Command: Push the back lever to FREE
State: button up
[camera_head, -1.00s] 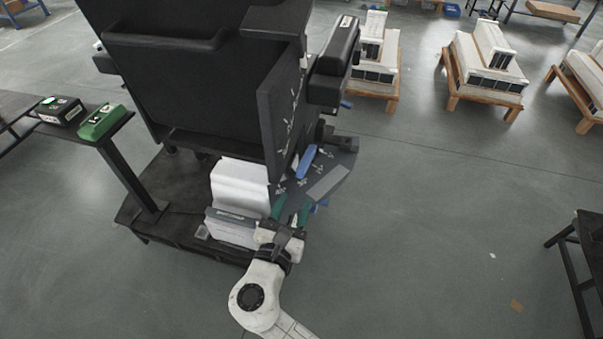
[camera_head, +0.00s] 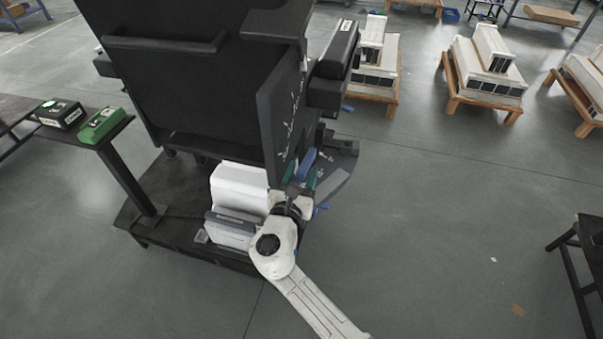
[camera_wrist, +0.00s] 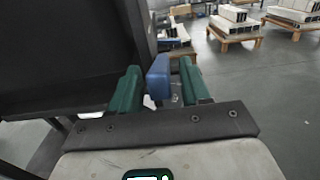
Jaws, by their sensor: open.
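A blue lever (camera_head: 306,161) stands on the dark side panel of the black machine. It also shows in the wrist view (camera_wrist: 158,78), between my two green fingers. My gripper (camera_head: 302,176) is open, with one finger on each side of the lever. In the wrist view my gripper (camera_wrist: 160,70) shows a gap on the right of the lever; the left finger looks closer, and I cannot tell whether it touches. White markings on the panel are too small to read. The lever's base is partly hidden by the fingers.
A white block (camera_head: 238,187) is left of my gripper on the machine's base. The tall black panel (camera_wrist: 75,45) rises close on the left. Open floor (camera_head: 430,220) lies to the right.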

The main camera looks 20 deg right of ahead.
jog(key=shift+c, duration=0.4)
grip_shut()
